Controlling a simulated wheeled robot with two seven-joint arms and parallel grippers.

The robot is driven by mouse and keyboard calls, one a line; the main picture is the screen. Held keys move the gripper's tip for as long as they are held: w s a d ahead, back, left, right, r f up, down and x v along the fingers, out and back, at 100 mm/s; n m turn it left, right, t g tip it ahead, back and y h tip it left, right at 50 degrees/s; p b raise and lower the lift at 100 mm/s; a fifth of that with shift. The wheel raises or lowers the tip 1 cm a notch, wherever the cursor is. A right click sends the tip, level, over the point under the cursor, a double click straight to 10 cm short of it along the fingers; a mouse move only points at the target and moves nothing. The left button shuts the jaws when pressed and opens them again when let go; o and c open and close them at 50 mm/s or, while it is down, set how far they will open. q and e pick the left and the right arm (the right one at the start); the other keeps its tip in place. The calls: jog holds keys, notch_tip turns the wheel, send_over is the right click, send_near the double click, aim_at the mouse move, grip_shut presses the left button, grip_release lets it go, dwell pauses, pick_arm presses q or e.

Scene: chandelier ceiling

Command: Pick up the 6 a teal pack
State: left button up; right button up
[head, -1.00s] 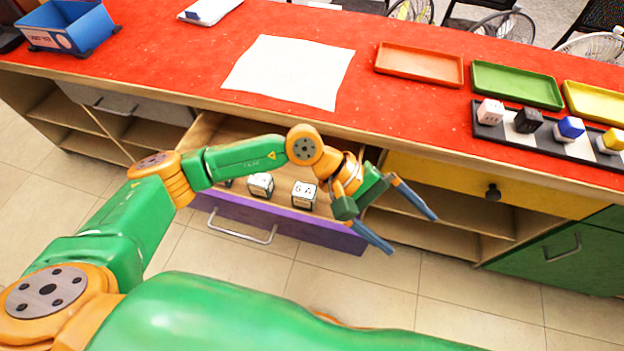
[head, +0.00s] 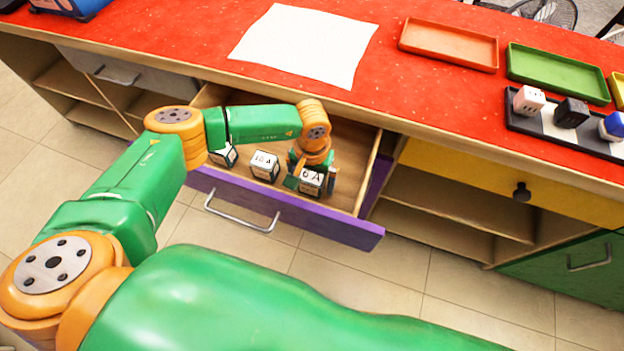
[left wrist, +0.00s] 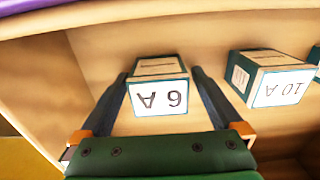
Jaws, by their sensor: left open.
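The 6 A teal pack (head: 311,182) is a small box with a white label and teal edges, standing in the open purple-fronted drawer (head: 290,218). It also shows in the left wrist view (left wrist: 158,92), label upside down. My left gripper (head: 312,178) reaches down into the drawer at the pack. In the left wrist view its two fingers (left wrist: 160,82) lie open, one on each side of the pack, with small gaps visible. My right gripper is not in view.
The 10 A pack (head: 264,166) stands to the left of it, and another pack (head: 224,155) farther left. Above the drawer is the red counter with a white sheet (head: 305,45), an orange tray (head: 449,45) and a green tray (head: 556,75). The drawer's right side wall is close.

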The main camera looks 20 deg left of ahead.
pick_arm(q)
jog(key=c, duration=1.4)
jog(key=shift+r, duration=0.15)
